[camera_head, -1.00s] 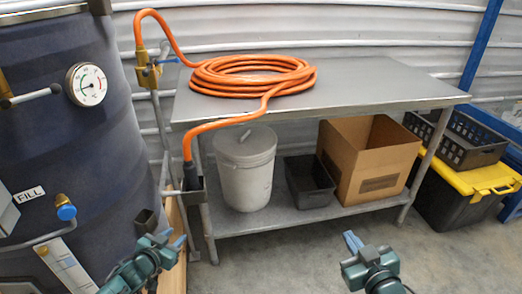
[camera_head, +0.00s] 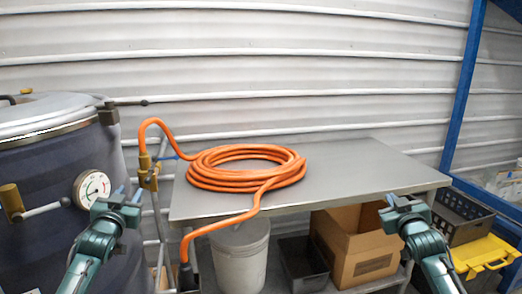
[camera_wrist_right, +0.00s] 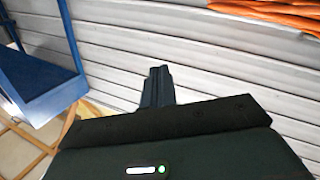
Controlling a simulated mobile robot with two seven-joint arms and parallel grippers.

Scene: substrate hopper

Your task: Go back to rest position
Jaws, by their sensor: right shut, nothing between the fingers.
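My left gripper (camera_head: 121,199) is raised in front of the dark tank (camera_head: 40,235) at the left of the head view. Its fingers are small and partly hidden, so I cannot tell how they stand. My right gripper (camera_head: 399,200) is raised in front of the right end of the steel table (camera_head: 350,170). In the right wrist view its fingers (camera_wrist_right: 157,86) are together with nothing between them. Neither gripper visibly holds or touches anything.
An orange hose (camera_head: 245,178) lies coiled on the table and runs to a brass valve (camera_head: 148,172). A white bucket (camera_head: 240,255), a black bin (camera_head: 303,265) and a cardboard box (camera_head: 350,245) stand below. A black crate (camera_head: 460,218) sits by a yellow-lidded tote (camera_head: 485,255). A blue post (camera_head: 462,90) stands right.

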